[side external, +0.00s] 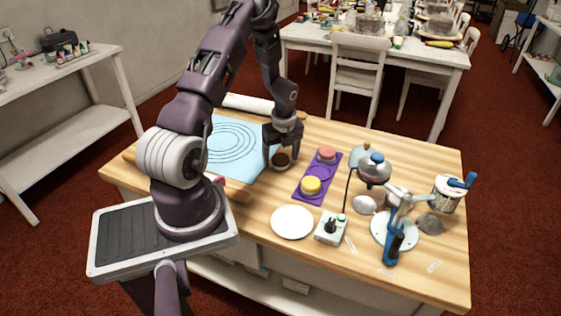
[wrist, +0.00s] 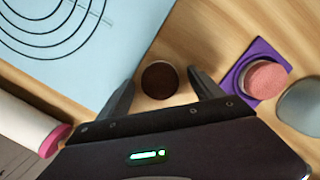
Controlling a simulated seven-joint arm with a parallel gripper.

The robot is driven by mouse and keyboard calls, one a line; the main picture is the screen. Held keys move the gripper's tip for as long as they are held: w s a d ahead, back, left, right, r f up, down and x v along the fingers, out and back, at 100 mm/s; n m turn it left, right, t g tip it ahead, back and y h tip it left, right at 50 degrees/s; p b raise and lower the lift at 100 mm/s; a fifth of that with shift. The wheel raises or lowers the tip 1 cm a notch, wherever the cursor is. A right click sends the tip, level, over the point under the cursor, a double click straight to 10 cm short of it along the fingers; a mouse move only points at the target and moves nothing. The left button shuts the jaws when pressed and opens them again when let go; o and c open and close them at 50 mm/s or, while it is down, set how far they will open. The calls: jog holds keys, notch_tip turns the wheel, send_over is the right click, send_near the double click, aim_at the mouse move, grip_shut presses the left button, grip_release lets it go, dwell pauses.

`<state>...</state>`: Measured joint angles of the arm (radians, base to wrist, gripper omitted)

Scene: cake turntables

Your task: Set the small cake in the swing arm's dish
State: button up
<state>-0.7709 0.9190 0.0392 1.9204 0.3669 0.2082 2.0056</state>
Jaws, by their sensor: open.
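A small round dark-brown cake (side external: 281,161) with a paler lower edge stands on the wooden table, right of the blue mat. My gripper (side external: 283,150) is above it, pointing down. In the wrist view the brown cake (wrist: 159,80) lies between the spread fingers of my gripper (wrist: 162,84), with gaps on both sides. A pink cake (side external: 327,154) and a yellow cake (side external: 311,185) sit on a purple mat (side external: 318,172). A metal device with a blue handle (side external: 394,240) stands on a round white base at the right. I cannot tell which grey dish is the swing arm's.
A white plate (side external: 292,222) and a control box (side external: 331,228) with a joystick are at the front. A grey dome (side external: 374,168), grey bowl shapes (side external: 364,204) and a paint-streaked can (side external: 447,193) crowd the right. The blue mat (side external: 235,147) is flat and clear.

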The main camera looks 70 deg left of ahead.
aim_at(281, 158)
jog(key=shift+c, duration=0.5)
jog(key=c, duration=1.5)
jog(key=shift+o, duration=0.2)
notch_tip(281, 158, up, 10)
jog(key=w+d+m, duration=0.2)
jog(key=w+d, duration=0.6)
jog(key=w, duration=0.6)
jog(key=w+d+r+m, duration=0.1)
jog(key=w+d, duration=0.4)
jog(key=d, duration=0.4)
jog(key=w+d+r+m, duration=0.1)
jog(key=w+d, duration=0.5)
jog(key=d, duration=0.4)
jog(key=shift+m+t, duration=0.3)
jog(key=shift+t, duration=0.1)
jog(key=f, duration=0.9)
jog(key=shift+s+d+f, duration=0.15)
jog(key=shift+d+f, duration=0.2)
